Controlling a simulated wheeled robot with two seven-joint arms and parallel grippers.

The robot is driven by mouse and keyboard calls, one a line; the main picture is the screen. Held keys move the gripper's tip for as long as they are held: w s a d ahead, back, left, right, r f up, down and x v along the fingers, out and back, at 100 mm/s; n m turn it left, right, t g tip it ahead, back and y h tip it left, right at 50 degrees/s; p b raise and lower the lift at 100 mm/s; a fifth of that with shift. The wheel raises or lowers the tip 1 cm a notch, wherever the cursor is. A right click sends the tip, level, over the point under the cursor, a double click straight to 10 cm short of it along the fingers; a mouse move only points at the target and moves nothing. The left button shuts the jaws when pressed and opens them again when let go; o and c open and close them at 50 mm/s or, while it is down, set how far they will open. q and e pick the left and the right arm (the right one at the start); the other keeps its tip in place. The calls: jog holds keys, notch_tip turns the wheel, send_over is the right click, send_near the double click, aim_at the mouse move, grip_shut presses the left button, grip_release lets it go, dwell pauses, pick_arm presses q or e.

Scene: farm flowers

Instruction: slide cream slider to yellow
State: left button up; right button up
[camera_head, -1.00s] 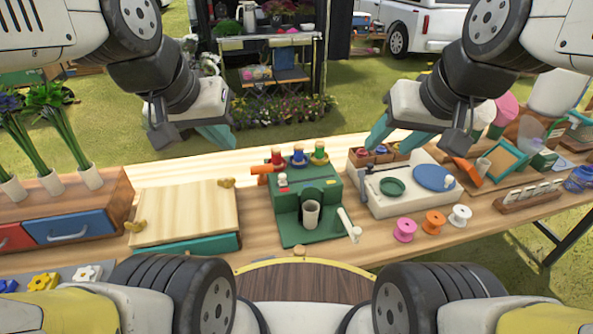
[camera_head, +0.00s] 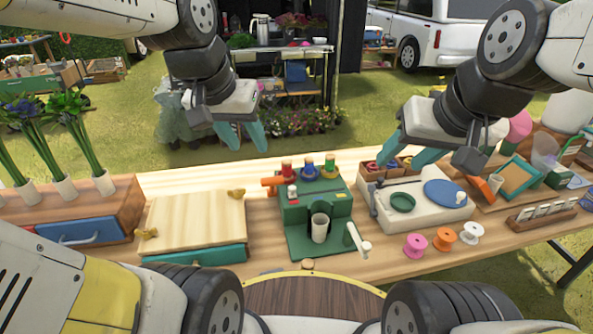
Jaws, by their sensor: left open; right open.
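The green machine (camera_head: 296,239) stands on the table near the middle. My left gripper (camera_head: 244,140) is open and empty, above and to the left of the machine. My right gripper (camera_head: 409,162) is open and empty, to the right of the machine, above the white unit (camera_head: 422,211).
An orange handle (camera_head: 270,183) sticks out left of the machine. A beige cup (camera_head: 320,228) and a white lever (camera_head: 358,240) are at its front. A wooden-lidded box (camera_head: 195,222) stands to the left. Several spools (camera_head: 443,239) lie to the right.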

pick_arm(q)
jog(key=w+d+f+m+g+y, duration=0.1)
jog(key=w+d+f+m+g, duration=0.15)
jog(key=w+f, duration=0.55)
jog(key=m+g, duration=0.2)
send_over(292, 187)
jog(key=shift+n+y, duration=0.25)
jog(key=shift+y, duration=0.15)
notch_tip(292, 187, down, 7)
jog(key=shift+f, duration=4.05)
grip_shut()
jog(key=shift+w, duration=0.1)
